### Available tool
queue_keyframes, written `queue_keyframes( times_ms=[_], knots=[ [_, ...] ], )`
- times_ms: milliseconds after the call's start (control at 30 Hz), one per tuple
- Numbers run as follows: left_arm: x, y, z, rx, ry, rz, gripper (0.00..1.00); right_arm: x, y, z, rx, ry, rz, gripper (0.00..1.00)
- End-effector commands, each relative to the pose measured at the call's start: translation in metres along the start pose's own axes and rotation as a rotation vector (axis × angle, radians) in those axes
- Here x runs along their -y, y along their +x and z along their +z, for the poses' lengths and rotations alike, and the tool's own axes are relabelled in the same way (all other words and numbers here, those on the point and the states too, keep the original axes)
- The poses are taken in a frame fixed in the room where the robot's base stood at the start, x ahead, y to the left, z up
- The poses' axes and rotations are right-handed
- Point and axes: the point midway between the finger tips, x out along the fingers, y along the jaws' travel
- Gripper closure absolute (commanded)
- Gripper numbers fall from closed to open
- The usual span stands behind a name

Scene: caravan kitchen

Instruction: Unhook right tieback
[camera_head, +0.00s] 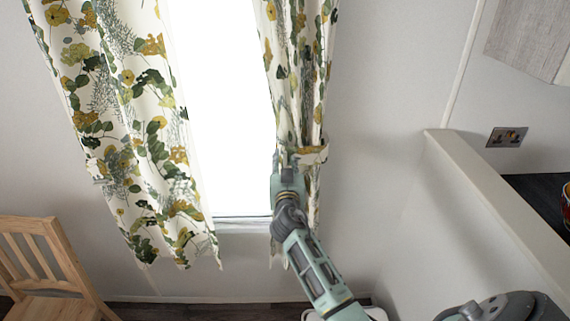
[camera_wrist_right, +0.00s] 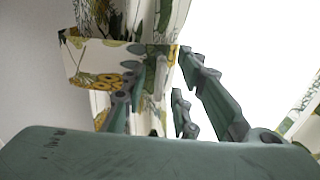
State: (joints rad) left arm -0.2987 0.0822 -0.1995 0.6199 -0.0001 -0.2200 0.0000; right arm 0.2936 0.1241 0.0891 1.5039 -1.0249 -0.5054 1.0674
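The right curtain (camera_head: 298,70) is patterned with yellow flowers and green leaves, and hangs gathered. Its tieback (camera_head: 313,154), in the same fabric, wraps around it at mid-height. My right gripper (camera_head: 287,160) is at the left side of this tieback, by the window edge. In the right wrist view, the tieback (camera_wrist_right: 88,62) forms a band around the curtain. Its right end lies between the fingertips of my right gripper (camera_wrist_right: 173,58), which look apart. Contact with the fabric is unclear, and a small pale piece hangs by the fingers. My left gripper is out of view.
A wooden chair (camera_head: 45,265) stands at lower left. A white partition (camera_head: 480,190) and wall socket (camera_head: 507,137) are at right. Wall beside the right curtain is clear.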

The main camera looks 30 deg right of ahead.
Motion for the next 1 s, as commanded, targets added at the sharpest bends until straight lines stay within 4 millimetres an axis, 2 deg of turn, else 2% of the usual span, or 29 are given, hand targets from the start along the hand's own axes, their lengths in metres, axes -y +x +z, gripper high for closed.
queue_keyframes(
  times_ms=[33, 300, 1000],
  knots=[
    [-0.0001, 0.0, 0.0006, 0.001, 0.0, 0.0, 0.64, 0.0001, -0.0002, 0.0001, 0.0, 0.0, 0.0, 0.78],
    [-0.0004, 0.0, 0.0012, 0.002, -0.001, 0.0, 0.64, 0.0002, -0.0003, 0.0002, 0.0, 0.0, 0.0, 1.0],
    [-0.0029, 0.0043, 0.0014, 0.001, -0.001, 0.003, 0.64, 0.0001, -0.0005, 0.0046, 0.001, -0.029, 0.0, 1.0]
  ],
)
